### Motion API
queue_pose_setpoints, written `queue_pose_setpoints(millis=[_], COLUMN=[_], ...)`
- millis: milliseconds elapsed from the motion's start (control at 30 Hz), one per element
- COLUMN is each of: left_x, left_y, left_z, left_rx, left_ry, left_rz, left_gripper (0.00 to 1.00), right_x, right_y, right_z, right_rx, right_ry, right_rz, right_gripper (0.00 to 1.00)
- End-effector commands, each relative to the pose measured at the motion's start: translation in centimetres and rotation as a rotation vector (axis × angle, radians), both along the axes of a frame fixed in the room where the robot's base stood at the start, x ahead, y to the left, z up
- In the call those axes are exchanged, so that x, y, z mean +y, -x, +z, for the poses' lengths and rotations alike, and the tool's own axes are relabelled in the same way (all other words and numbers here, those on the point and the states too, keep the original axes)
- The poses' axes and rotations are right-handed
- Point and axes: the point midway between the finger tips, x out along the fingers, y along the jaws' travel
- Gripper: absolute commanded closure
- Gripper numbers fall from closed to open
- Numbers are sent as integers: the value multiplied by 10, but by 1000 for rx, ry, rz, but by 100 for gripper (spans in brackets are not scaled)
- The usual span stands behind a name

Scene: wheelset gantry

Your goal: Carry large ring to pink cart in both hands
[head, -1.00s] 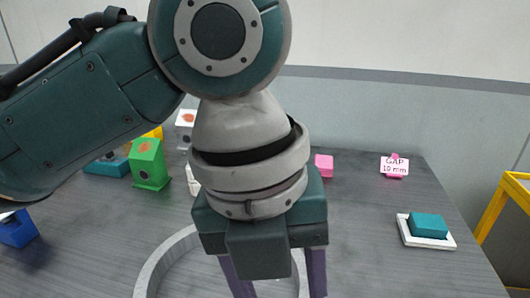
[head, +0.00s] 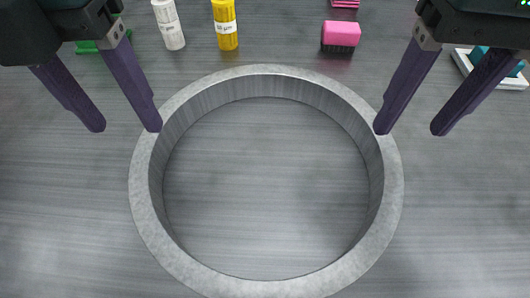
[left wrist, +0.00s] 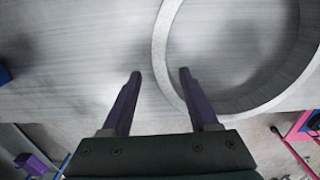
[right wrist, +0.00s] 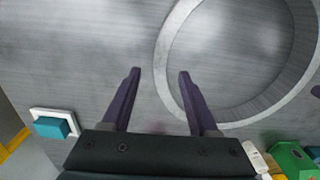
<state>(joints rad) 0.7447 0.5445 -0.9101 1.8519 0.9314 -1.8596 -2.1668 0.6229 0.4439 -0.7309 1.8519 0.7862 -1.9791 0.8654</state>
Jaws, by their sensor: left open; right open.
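The large ring (head: 146,205) is a thick grey metal hoop lying flat on the grey table in the middle of the head view. My left gripper (head: 124,130) is open at its upper left, with the inner finger over the rim and the outer finger outside. The right wrist view shows the ring (right wrist: 165,60) beside the fingers (right wrist: 160,73).
A teal block on a white tray (head: 515,82) lies at the right. A pink frame (left wrist: 302,125) shows below the table edge in the left wrist view.

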Motion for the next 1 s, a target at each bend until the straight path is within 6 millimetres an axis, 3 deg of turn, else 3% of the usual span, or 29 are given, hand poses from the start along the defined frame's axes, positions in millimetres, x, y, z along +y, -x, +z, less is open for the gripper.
queue_pose_setpoints(millis=[200,433,867,1000], left_x=[0,0,0,0], left_y=[2,1,0,0], left_z=[-40,-72,-82,-82], left_rx=[5,3,0,0], left_ry=[-2,-1,0,-1], left_rz=[1,0,-2,-1], left_gripper=[40,40,40,52], right_x=[-1,0,0,0], right_y=[1,1,0,0], right_z=[-40,-72,-82,-82], right_rx=[5,3,0,0], right_ry=[2,1,0,0], right_rz=[-1,0,0,0], right_gripper=[40,40,40,52])
